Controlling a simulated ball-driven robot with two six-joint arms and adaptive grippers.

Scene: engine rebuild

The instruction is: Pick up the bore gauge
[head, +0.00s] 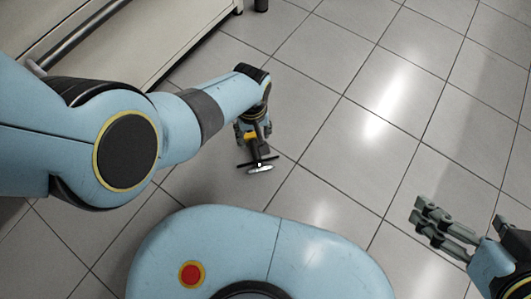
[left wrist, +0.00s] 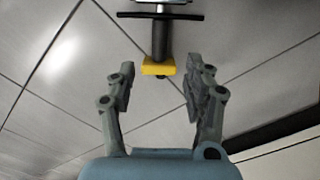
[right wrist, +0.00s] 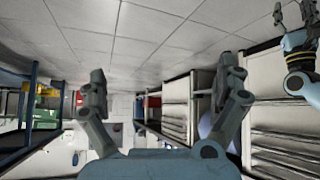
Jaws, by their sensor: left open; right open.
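The likely bore gauge is a dark rod with a yellow block, a black crossbar and a light end piece. It shows in the head view (head: 261,160) just beyond my left gripper (head: 253,132), and in the left wrist view (left wrist: 159,40) at top centre. My left gripper is open. In the left wrist view the yellow block lies between its fingertips, with gaps on both sides. I cannot tell whether the gauge touches the floor. My right gripper (head: 422,212) is open and empty at the right of the head view, far from the gauge.
A pale cabinet (head: 170,35) with a dark rail stands at the upper left, beyond my left arm. The grey tiled floor (head: 340,130) is clear in the middle. The right wrist view shows white drawer units (right wrist: 175,110) and blue-framed shelving (right wrist: 45,125).

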